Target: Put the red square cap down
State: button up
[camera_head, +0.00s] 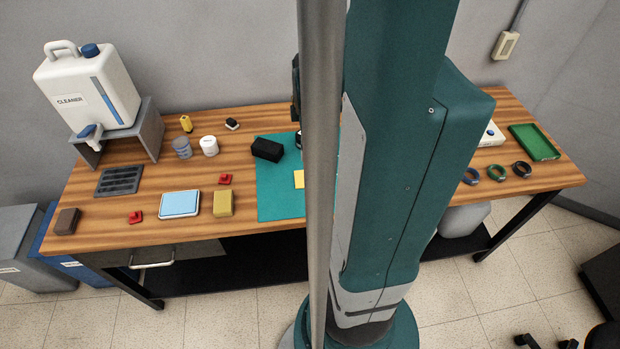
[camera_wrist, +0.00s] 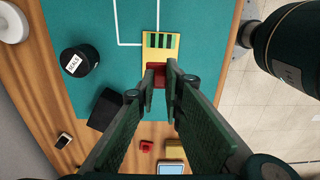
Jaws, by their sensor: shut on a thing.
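My gripper (camera_wrist: 159,80) is shut on a red square cap (camera_wrist: 157,78) in the wrist view; the fingers hide part of it. A yellow block with dark stripes (camera_wrist: 149,53) lies on the teal mat right by the fingertips; whether the cap touches it I cannot tell. The block's yellow edge also shows in the head view (camera_head: 299,180). Two other red pieces lie on the table, one at the front left (camera_head: 135,217) and one near the mat (camera_head: 225,179). My own column hides the gripper in the head view.
The teal mat (camera_head: 280,200) has bare room around the yellow block. A black box (camera_head: 267,149) sits on its far left part. A blue-topped tray (camera_head: 180,204) and a yellow sponge-like block (camera_head: 223,204) stand left of the mat. A labelled black round container (camera_wrist: 80,62) shows in the wrist view.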

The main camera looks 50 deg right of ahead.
send_over(310, 178)
jog(key=shift+f+b, duration=0.4)
jog(key=shift+f, duration=2.55)
jog(key=shift+f, duration=0.1)
jog(key=shift+f+b, duration=0.3)
jog(key=shift+f, duration=1.65)
jog(key=shift+f, duration=0.15)
jog(key=o, duration=0.7)
jog(key=shift+r, duration=0.25)
